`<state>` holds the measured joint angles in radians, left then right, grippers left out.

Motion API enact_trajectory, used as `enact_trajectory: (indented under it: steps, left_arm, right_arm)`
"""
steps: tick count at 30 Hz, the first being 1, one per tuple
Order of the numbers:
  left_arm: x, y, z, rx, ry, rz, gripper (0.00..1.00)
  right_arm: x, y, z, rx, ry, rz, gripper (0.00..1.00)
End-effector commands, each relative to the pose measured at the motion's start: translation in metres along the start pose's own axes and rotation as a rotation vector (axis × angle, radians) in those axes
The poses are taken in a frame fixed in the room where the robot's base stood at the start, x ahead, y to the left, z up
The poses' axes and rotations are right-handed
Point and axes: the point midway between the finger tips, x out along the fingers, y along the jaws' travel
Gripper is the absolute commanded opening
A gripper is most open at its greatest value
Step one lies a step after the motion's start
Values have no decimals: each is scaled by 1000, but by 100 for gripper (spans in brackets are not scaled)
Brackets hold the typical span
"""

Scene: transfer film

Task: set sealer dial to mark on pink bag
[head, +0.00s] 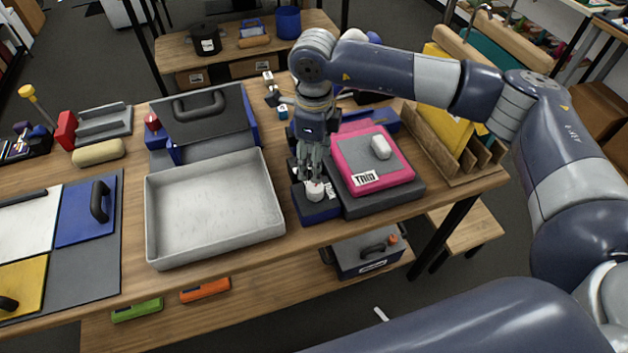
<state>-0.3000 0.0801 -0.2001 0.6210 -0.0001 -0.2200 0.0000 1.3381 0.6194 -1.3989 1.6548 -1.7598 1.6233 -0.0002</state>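The pink bag (347,158) lies flat on the dark grey sealer (385,202) at the right part of the workbench. A white label with dark marking (367,179) is on its front edge, and a white rounded object (381,147) rests on its grey top. The sealer's white dial (315,190) stands on a blue block at the sealer's front left. My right gripper (314,180) points down at the dial, its fingertips at or just above it. Whether the fingers touch or close on the dial is too small to tell. My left gripper is not in view.
A pale empty tray (214,255) lies left of the dial. A blue box with a black-handled lid (200,115) stands behind the tray. A wooden rack with yellow sheets (452,150) stands right of the sealer. Coloured panels (86,212) lie at the left.

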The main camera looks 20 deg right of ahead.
Motion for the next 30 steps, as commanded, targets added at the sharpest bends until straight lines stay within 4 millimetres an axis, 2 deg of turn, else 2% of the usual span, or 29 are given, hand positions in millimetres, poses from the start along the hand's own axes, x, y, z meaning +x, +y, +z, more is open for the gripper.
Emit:
enact_trajectory:
  steps: [1, 6, 13, 18, 26, 30]
  left_arm:
    - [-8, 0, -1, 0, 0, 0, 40]
    - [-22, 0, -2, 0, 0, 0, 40]
    - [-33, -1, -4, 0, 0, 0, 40]
    - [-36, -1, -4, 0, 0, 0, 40]
    - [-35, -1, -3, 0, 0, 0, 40]
    - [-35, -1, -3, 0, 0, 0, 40]
  right_arm:
    - [7, 2, -1, -1, 5, 5, 54]
    - [40, 2, 0, 0, 3, 6, 54]
    - [76, 2, 0, -1, 1, 5, 54]
    - [87, 2, 1, -1, -1, 4, 54]
    - [89, 2, 1, -1, -2, 3, 54]
    - [89, 2, 1, -1, -2, 4, 25]
